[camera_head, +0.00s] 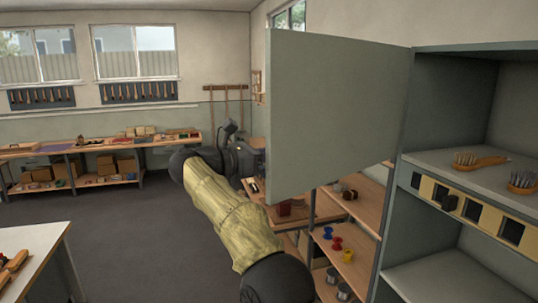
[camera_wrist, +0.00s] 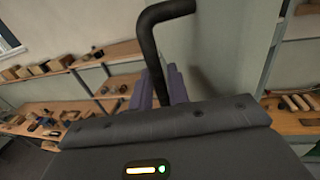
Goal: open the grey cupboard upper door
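The grey cupboard (camera_head: 440,108) stands at the right in the head view. Its upper door (camera_head: 335,110) is swung wide open toward the left, showing the shelves inside. In the wrist view the door's grey-green face (camera_wrist: 235,50) is beside my gripper. A black bent bar handle (camera_wrist: 155,45) comes down between the purplish fingers of my gripper (camera_wrist: 158,88), which appear shut on it. In the head view my gripper is at the door's left edge, and its fingertips are hidden behind the door.
Brushes (camera_head: 480,161) lie on the cupboard's upper shelf. Wooden shelves with coloured spools (camera_head: 337,243) stand behind the open door. A workbench (camera_head: 90,145) runs along the back wall, and a white table (camera_head: 35,250) is at the lower left. The floor between is clear.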

